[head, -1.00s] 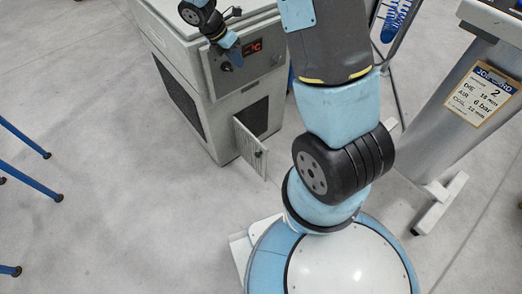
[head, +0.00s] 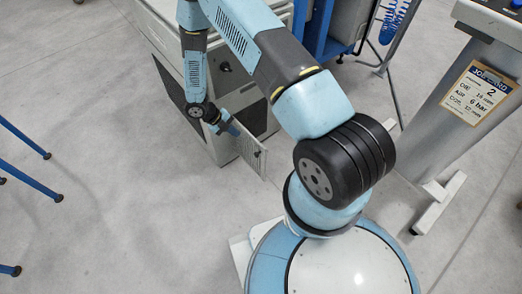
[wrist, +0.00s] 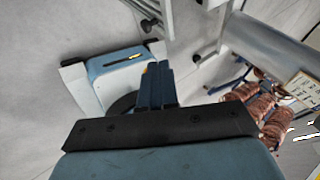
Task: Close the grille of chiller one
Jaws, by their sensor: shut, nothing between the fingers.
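The chiller (head: 165,48) is a grey cabinet at the upper left of the head view, partly hidden behind my arm. Its grille (head: 252,155) is a small light panel low on the front, swung open and sticking out toward me, with a dark knob on its face. My gripper (head: 234,131) is shut and empty, at the upper left part of the grille; I cannot tell whether it touches.
A grey stand with a label (head: 478,95) is at the right of the head view. A blue frame (head: 325,35) stands behind the chiller's right side. Blue legs (head: 30,140) are at the left edge. Copper coils (wrist: 270,120) show in the wrist view.

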